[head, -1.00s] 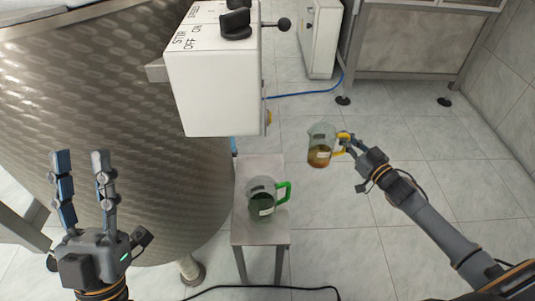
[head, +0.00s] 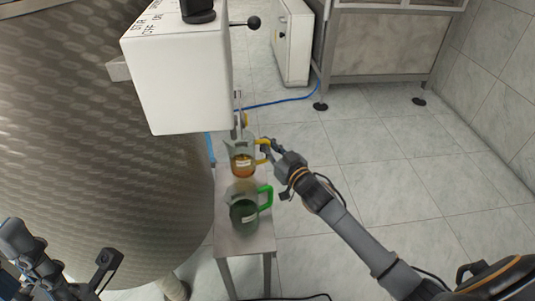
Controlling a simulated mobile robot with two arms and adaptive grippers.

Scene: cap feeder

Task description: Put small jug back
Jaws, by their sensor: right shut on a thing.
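The small jug (head: 242,160) is clear, with amber liquid, a white label and a yellow handle. My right gripper (head: 268,150) is shut on its yellow handle. The jug is upright over the far end of the narrow metal stand (head: 240,245); I cannot tell whether its base touches the top. A second jug (head: 243,213) with dark green liquid and a green handle stands on the same stand, just nearer to me. My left gripper (head: 65,270) is at the lower left, partly cut off by the frame, away from both jugs, with its fingers apart and empty.
A white control box (head: 180,85) with a black knob and a ball-ended lever overhangs the stand's far left. A large metal vat (head: 100,150) fills the left. A blue cable (head: 285,100) crosses the floor behind. Tiled floor on the right is free.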

